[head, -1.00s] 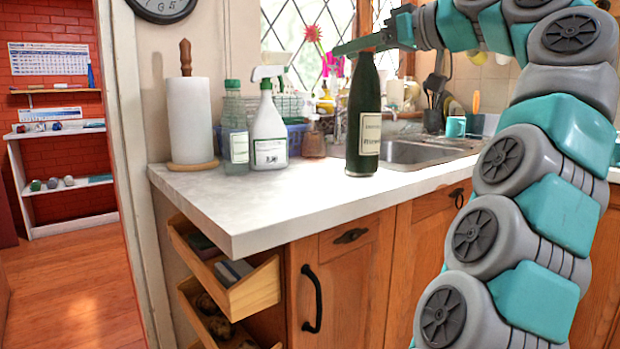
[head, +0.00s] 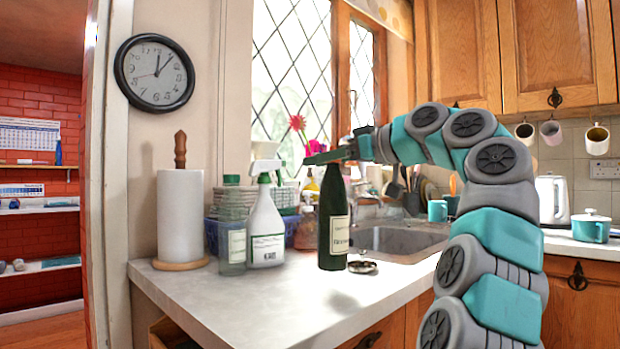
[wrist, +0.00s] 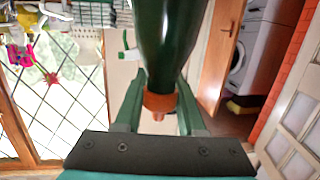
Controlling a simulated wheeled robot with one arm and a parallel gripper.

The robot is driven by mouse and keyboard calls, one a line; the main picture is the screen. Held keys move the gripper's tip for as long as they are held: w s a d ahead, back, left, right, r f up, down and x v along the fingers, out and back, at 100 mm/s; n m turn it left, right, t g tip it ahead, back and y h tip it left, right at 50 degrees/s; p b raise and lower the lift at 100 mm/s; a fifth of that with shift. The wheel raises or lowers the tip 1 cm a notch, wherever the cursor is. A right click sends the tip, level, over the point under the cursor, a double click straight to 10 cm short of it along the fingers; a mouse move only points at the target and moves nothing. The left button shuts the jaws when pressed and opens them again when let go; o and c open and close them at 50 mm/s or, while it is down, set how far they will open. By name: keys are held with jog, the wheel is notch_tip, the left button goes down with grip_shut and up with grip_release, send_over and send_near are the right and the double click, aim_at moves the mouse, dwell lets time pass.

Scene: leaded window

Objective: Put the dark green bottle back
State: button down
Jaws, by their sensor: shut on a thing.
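The dark green bottle (head: 333,225) with a cream label is upright over the white counter, right of the spray bottle. My gripper (head: 338,154) comes from the right and is shut around the bottle's neck. In the wrist view the bottle (wrist: 170,40) runs up between the fingers, with an orange-brown band at its neck; my gripper (wrist: 160,98) closes on it there. A shadow lies on the counter in front of the bottle, so its base looks raised. A small dark round ring or coaster (head: 362,267) lies on the counter just right of the bottle's base.
A spray bottle (head: 266,225), a clear green-capped bottle (head: 232,228) and a paper towel roll (head: 180,217) stand to the left. The sink (head: 400,240) is right behind the bottle. The front of the counter (head: 230,305) is clear.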

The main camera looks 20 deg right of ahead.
jog(key=w+f+b, duration=0.1)
jog(key=w+f, duration=0.3)
jog(key=w, duration=0.1)
jog(key=shift+a+b, duration=0.15)
jog(key=shift+b, duration=0.25)
jog(key=shift+w, duration=0.1)
jog(key=shift+f, duration=0.15)
jog(key=c, duration=0.5)
grip_release()
